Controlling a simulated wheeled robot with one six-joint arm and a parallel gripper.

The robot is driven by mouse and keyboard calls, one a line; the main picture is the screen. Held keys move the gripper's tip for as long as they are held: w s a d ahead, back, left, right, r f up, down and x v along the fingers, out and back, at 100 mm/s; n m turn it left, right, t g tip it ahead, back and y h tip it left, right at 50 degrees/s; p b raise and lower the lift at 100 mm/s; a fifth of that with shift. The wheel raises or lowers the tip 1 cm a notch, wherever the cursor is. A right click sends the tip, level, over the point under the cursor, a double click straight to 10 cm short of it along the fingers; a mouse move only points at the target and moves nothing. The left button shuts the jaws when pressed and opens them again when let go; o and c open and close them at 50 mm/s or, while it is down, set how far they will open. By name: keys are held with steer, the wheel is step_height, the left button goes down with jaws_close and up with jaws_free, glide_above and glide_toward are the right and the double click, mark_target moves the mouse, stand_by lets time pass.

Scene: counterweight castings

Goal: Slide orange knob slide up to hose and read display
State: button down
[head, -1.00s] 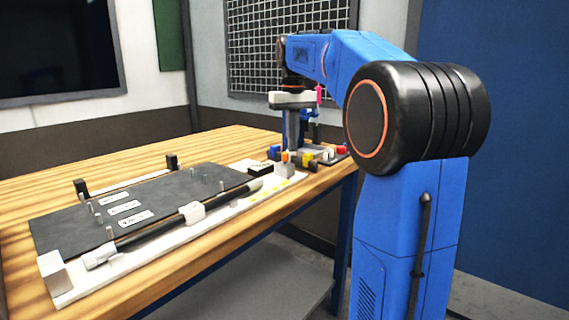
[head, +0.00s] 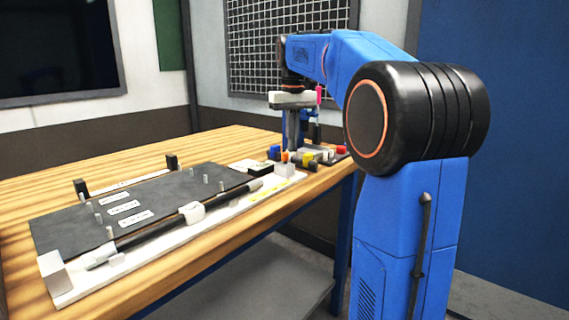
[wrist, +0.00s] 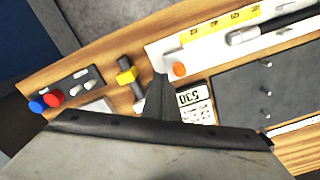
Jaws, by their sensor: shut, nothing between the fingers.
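The orange knob (wrist: 180,69) sits on a white slide block at the end of the white rail, and shows small in the head view (head: 285,156). The black hose (wrist: 290,28) lies along the rail with its grey end (wrist: 238,38) apart from the knob. The display (wrist: 194,99) is a small white unit beside the rail; its tilted digits look like 530, but they are small. My gripper (wrist: 161,82) is shut and empty, its dark fingertips close beside the knob. I cannot tell whether they touch it. The fingers hide part of the slide's surroundings.
A yellow scale strip (wrist: 220,27) runs along the rail. A dark plate with upright pins (wrist: 265,90) lies beside it. A yellow-and-black part (wrist: 127,76) and a panel with red and blue buttons (wrist: 70,88) stand on the other side. Bare wooden tabletop (head: 200,145) lies behind.

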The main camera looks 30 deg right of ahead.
steer(key=shift+f, duration=0.2)
steer(key=shift+f, duration=1.5)
steer(key=shift+s+a, duration=0.65)
steer(key=shift+a, duration=1.15)
steer(key=shift+s+a, duration=0.65)
steer(key=shift+a, duration=1.15)
steer(key=shift+s+a, duration=0.65)
steer(key=shift+a, duration=1.15)
stand_by(0.9)
